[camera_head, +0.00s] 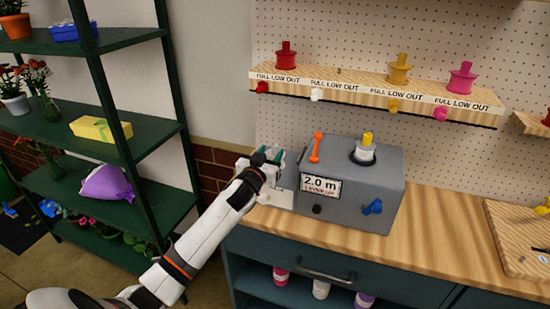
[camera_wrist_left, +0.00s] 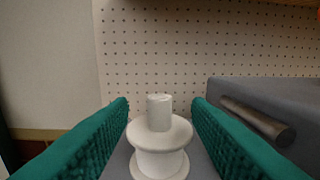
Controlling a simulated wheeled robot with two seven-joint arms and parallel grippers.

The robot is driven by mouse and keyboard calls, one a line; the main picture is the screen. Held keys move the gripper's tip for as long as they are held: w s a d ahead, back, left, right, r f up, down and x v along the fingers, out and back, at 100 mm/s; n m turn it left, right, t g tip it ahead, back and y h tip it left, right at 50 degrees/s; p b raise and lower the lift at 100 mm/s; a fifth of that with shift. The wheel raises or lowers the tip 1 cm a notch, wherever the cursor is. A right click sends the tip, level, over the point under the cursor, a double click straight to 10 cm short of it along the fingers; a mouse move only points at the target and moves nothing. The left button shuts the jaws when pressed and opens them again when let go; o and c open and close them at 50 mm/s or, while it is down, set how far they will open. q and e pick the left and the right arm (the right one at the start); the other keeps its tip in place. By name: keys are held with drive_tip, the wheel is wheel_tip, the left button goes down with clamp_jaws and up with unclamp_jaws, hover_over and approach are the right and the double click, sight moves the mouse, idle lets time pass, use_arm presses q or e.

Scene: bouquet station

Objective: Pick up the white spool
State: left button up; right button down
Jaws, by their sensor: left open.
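The white spool (camera_wrist_left: 158,158) stands upright between the two green finger pads of my left gripper (camera_wrist_left: 160,112) in the left wrist view. Its narrow white post points up, and a gap shows between the post and each pad. In the head view my left gripper (camera_head: 268,157) is at the left side of the grey box (camera_head: 380,196). The gripper is open. In the head view I cannot make out this spool, as my gripper and wrist cover that spot. My right gripper is not in view.
The box carries an orange lever (camera_head: 316,147), a white-and-yellow spool piece (camera_head: 365,150) and a blue knob (camera_head: 373,207). A wooden shelf (camera_head: 340,88) above holds red, yellow and pink spools. A green rack (camera_head: 150,137) stands left.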

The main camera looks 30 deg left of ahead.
sight(274, 148)
use_arm(q)
drive_tip(key=shift+p+x, duration=0.5)
drive_tip(key=shift+x, duration=1.75)
drive_tip(key=shift+r, duration=0.15)
drive_tip(key=shift+c, duration=0.5)
clamp_jaws()
